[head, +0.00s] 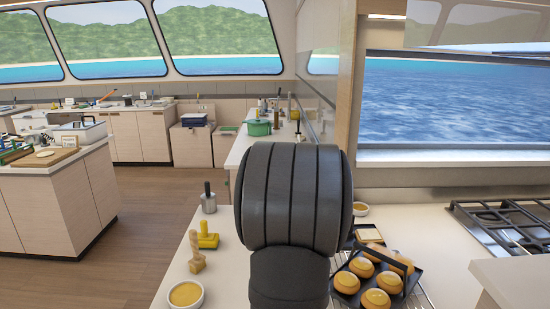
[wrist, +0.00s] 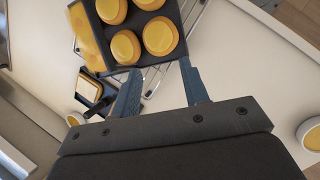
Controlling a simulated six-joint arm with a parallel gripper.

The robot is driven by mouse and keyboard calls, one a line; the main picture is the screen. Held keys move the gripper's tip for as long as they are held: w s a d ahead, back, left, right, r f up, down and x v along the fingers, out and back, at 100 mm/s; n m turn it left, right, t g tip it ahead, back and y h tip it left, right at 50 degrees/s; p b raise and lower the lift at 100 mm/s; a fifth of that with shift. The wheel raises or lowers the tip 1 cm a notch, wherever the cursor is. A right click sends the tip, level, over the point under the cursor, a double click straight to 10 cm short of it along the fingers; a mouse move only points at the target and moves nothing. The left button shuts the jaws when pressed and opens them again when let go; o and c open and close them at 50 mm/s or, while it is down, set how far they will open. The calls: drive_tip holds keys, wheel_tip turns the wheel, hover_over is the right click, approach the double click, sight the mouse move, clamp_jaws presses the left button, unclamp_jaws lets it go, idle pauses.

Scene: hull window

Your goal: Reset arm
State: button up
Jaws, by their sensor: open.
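My gripper (wrist: 160,92) shows in the wrist view with its two blue-grey fingers apart and nothing between them. Its fingertips point toward a dark tray (wrist: 105,48) of round yellow-topped buns (wrist: 126,46). I cannot tell how far above the tray they are. In the head view my dark arm link fills the middle and hides the gripper. The same tray (head: 411,284) and buns (head: 376,300) show to the right of my arm, on a wire rack.
On the counter left of my arm are a bowl of yellow sauce (head: 186,295), a wooden figure-like piece (head: 196,252), a yellow tool (head: 207,236) and a metal shaker (head: 209,203). A gas hob (head: 505,225) is at right. The counter (head: 440,260) between tray and hob is clear.

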drive_tip(key=s+a+f, duration=0.2)
drive_tip(key=s+a, duration=0.2)
drive_tip(key=a, duration=0.5)
drive_tip(key=s+a+f, duration=0.2)
drive_tip(key=s+a, duration=0.1)
drive_tip(key=a, duration=0.6)
drive_tip(key=shift+s+a+f, duration=0.2)
drive_tip(key=shift+s+f, duration=0.1)
drive_tip(key=shift+s, duration=0.05)
drive_tip(key=w+d+r, duration=0.2)
drive_tip(key=w+d, duration=0.1)
drive_tip(key=d, duration=0.3)
drive_tip(key=w+d+r, duration=0.1)
drive_tip(key=w+d, duration=0.2)
drive_tip(key=d, duration=0.4)
drive_tip(key=shift+r, duration=0.4)
